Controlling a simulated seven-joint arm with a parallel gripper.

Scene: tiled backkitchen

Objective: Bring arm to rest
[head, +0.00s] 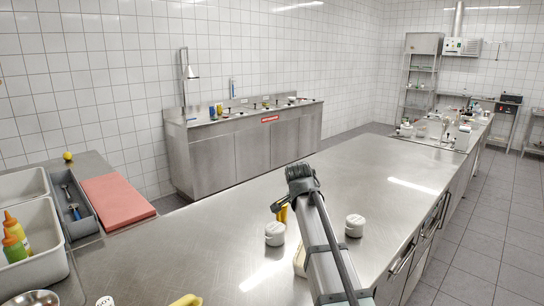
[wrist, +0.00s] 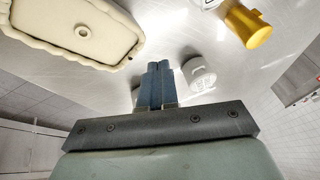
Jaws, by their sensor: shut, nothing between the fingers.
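My gripper (wrist: 158,68) shows in the wrist view with its two dark fingers pressed together and nothing between them. It is above the steel worktop (wrist: 200,25). A white lidded jar (wrist: 200,76) is just right of the fingertips in that view; whether they touch I cannot tell. In the head view my arm reaches in from the bottom over the worktop (head: 215,235) and bends at a dark joint. The fingers cannot be made out there.
A cream lidded dish (wrist: 75,28) and a yellow cup (wrist: 246,24) are near my gripper. In the head view, white jars (head: 274,234) (head: 355,226) stand either side of my arm. Grey bins (head: 35,270) and a red board (head: 116,203) are at left. The worktop's far part is clear.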

